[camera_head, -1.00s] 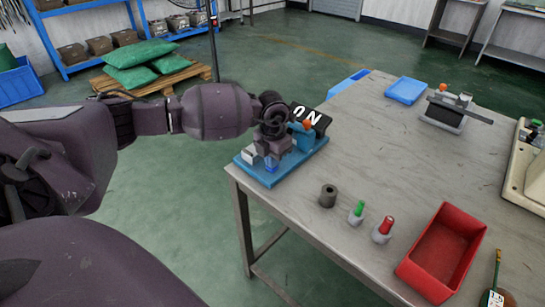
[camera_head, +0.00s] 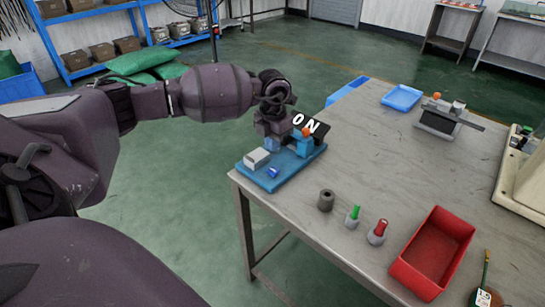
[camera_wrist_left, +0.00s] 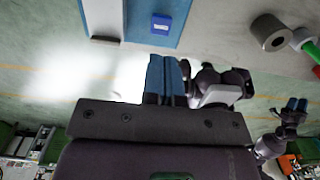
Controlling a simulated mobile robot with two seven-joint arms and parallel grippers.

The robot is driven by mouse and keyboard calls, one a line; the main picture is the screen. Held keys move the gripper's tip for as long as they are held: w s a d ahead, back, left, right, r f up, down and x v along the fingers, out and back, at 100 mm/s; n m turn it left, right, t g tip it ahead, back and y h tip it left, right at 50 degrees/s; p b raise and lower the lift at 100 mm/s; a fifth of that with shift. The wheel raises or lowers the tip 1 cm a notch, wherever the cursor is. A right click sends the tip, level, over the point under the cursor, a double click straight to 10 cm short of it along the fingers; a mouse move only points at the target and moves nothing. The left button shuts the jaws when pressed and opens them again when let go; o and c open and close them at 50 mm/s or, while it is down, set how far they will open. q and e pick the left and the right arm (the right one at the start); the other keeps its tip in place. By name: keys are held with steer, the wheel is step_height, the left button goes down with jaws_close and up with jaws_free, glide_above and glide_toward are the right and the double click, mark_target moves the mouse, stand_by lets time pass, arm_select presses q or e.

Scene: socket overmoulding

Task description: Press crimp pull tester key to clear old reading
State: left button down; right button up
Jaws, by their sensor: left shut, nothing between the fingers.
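The crimp pull tester has a blue base plate (camera_head: 252,174) at the table's near left corner.
On the table are a grey cylinder (camera_head: 326,200), a green-topped piece (camera_head: 353,215), a red-topped piece (camera_head: 377,232) and a red bin (camera_head: 411,274). A blue tray (camera_head: 402,97) and a grey fixture (camera_head: 440,120) stand farther back. The middle of the table is clear.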

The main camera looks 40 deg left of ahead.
arm_select(q)
step_height(320, 180, up, 5)
steer(key=shift+r, duration=0.1)
steer(key=shift+d, duration=0.1)
stand_by(0.9)
